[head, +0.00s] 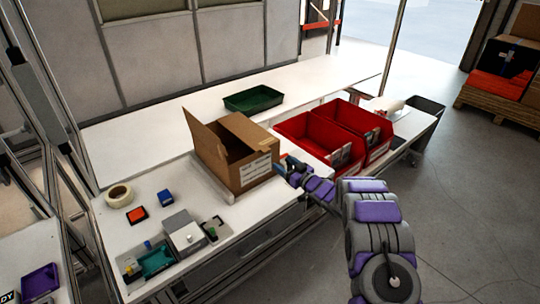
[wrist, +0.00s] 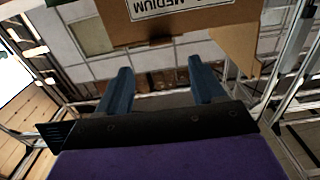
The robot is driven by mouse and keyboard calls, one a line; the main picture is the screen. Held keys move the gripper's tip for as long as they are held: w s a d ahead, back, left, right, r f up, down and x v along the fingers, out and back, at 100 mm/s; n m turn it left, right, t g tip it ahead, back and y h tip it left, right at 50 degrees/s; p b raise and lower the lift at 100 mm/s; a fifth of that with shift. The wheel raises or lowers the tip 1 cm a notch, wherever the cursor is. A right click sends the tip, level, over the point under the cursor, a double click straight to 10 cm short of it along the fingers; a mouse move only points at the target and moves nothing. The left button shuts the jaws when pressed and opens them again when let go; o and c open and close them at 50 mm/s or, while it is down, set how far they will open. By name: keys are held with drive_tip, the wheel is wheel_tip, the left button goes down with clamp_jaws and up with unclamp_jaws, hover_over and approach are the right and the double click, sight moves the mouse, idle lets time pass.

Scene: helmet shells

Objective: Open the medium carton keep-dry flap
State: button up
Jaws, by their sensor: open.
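The medium carton (head: 255,172) is a brown cardboard box on the white bench in the head view. Its top gapes, with one flap (head: 201,133) standing up at the left and another panel raised at the back. A white label is on its front. In the wrist view the carton (wrist: 200,31) shows upside down at the top, with "MEDIUM" on its label (wrist: 165,5) and a flap (wrist: 238,50) sticking out at the right. My gripper (head: 287,168) is at the carton's right side. In the wrist view my gripper (wrist: 160,82) is open, with nothing between its fingers.
Two red bins (head: 310,142) stand right of the carton, close to my arm. A green tray (head: 253,98) lies behind. The white back bench (head: 170,122) has free room.

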drive_tip(key=b+x, duration=0.1)
drive_tip(key=x, duration=0.8)
drive_tip(key=shift+w+a, duration=0.15)
drive_tip(key=shift+a, duration=0.05)
clamp_jaws()
idle(0.5)
